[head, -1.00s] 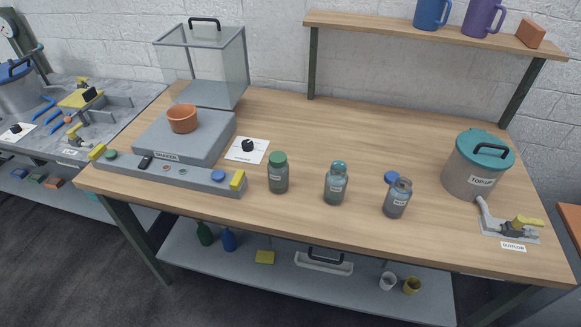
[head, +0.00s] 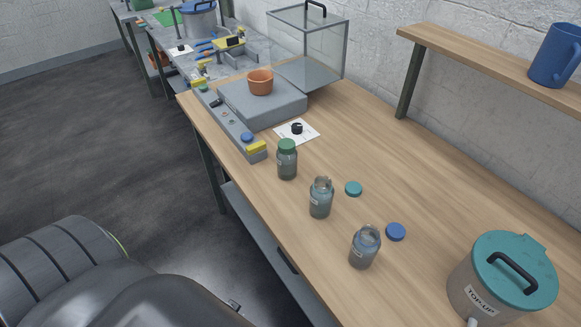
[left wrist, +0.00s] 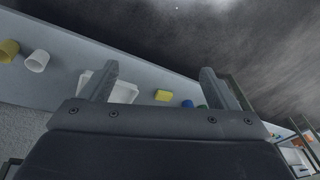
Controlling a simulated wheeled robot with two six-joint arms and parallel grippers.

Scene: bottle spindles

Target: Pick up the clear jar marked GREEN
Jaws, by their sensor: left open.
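Three clear grey-tinted jars stand upright in a row on the wooden table in the head view. The far jar (head: 287,163) wears a green lid. The middle jar (head: 320,201) is open, with a teal lid (head: 353,188) lying beside it. The near jar (head: 363,250) is open, with a blue lid (head: 396,231) beside it. Their labels are too small to read, so I cannot tell which is marked GREEN. My left gripper (left wrist: 157,86) is open and empty in the left wrist view, with no jar between its fingers. My right gripper is not in view.
A teal-lidded TOP-UP pot (head: 483,292) stands near right. A grey shaker (head: 262,101) with an orange pot, a white card (head: 297,131) and a glass case (head: 308,45) are farther back. The lower shelf (left wrist: 140,75) holds cups and a yellow block.

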